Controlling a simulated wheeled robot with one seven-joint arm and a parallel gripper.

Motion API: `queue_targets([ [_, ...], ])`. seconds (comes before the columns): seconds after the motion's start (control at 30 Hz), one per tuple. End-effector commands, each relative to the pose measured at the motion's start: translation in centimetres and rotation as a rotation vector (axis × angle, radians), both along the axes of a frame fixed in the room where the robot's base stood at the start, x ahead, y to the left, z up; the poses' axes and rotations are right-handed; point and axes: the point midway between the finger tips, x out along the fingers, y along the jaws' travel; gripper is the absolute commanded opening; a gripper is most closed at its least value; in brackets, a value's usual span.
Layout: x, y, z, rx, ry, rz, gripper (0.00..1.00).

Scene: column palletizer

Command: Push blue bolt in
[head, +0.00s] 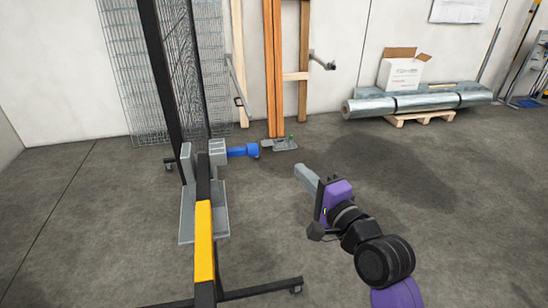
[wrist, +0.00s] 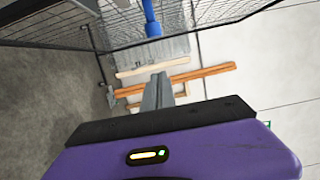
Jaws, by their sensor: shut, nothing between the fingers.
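The blue bolt (head: 242,151) sticks out to the right from a grey bracket (head: 217,153) on the dark and yellow column frame. Its shaft is visible and ends in a wider blue head. In the wrist view the blue bolt (wrist: 152,20) shows at the top, above my fingers. My gripper (head: 302,173) is shut and empty, to the right of the bolt head and apart from it. In the wrist view my gripper's grey fingers (wrist: 158,88) are together. The part of the bolt inside the bracket is hidden.
A wire mesh panel (head: 125,70) stands behind the column. Orange wooden beams (head: 272,70) lean on the wall. A pallet (head: 420,117) with wrapped rolls and a cardboard box (head: 400,72) is at the back right. The frame's foot bar (head: 262,289) lies low in front. Floor at right is clear.

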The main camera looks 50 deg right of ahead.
Motion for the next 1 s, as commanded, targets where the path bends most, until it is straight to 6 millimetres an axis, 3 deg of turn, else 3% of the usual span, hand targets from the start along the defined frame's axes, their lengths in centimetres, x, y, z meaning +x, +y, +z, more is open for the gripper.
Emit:
queue_targets([
  [0.17, 1.7, -0.6, 0.2, -0.001, -0.002, 0.001, 0.00],
  [0.6, 9.6, -3.5, 0.2, -0.001, -0.001, 0.000, 0.00],
  [0.8, 10.9, -1.0, 0.1, -0.002, 0.001, 0.001, 0.00],
  [1.0, 11.5, -0.1, 0.0, -0.001, 0.000, 0.001, 0.00],
])
